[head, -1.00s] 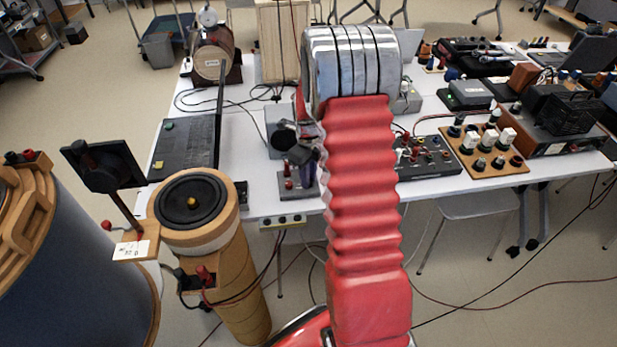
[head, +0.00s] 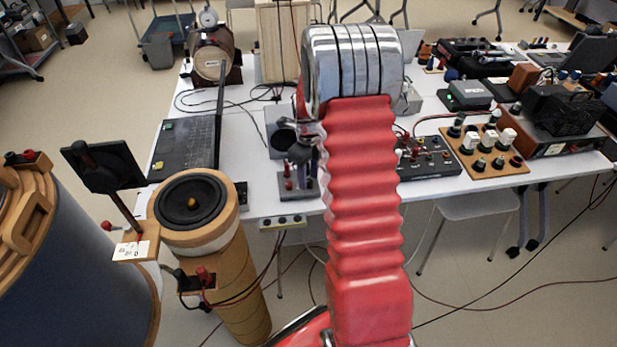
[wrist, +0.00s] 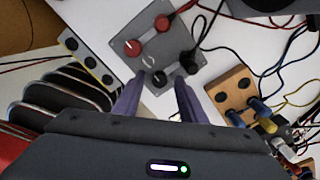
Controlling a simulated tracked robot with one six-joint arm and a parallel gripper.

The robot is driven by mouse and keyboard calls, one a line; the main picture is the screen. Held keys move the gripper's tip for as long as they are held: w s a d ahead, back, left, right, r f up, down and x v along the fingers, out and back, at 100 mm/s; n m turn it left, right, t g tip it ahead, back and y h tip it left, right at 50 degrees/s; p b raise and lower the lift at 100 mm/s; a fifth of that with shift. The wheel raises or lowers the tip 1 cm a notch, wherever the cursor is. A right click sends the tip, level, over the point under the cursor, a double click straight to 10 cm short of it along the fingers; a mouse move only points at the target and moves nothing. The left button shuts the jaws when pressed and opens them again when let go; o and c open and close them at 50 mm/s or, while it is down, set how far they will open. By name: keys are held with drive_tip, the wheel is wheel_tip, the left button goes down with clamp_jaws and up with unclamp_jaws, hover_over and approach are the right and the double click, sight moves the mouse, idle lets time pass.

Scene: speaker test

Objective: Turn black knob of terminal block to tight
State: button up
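The terminal block is a grey plate (wrist: 165,45) with red knobs on one side and black knobs on the other. In the head view it sits at the table's front edge (head: 298,190), partly covered by my gripper. In the wrist view one black knob (wrist: 160,79) appears between the tips of my purple fingers, with a gap on each side. A second black knob (wrist: 190,67) with a black plug lies to its right. My gripper (head: 304,160) is open above the block. Whether the fingers reach down around the knob I cannot tell.
A power strip (wrist: 88,57) hangs at the table edge beside the block. A wooden terminal board (wrist: 232,92) with cables is close on the right. A speaker (head: 283,140) stands behind the block. A tall speaker tube (head: 225,255) stands front left.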

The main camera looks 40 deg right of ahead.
sight(309, 180)
wheel_tip(309, 180, up, 13)
idle(0.5)
idle(0.5)
drive_tip(key=s+a+r+n+t, duration=0.2)
drive_tip(key=s+a+r+n, duration=0.5)
drive_tip(key=s+a+n, duration=0.4)
drive_tip(key=s+a+r+n+t, duration=0.3)
drive_tip(key=s+a+r+n, duration=0.4)
drive_tip(key=n, duration=1.4)
drive_tip(key=shift+s+a+t, duration=0.3)
drive_tip(key=shift+s+a, duration=2.05)
drive_tip(key=shift+a, duration=1)
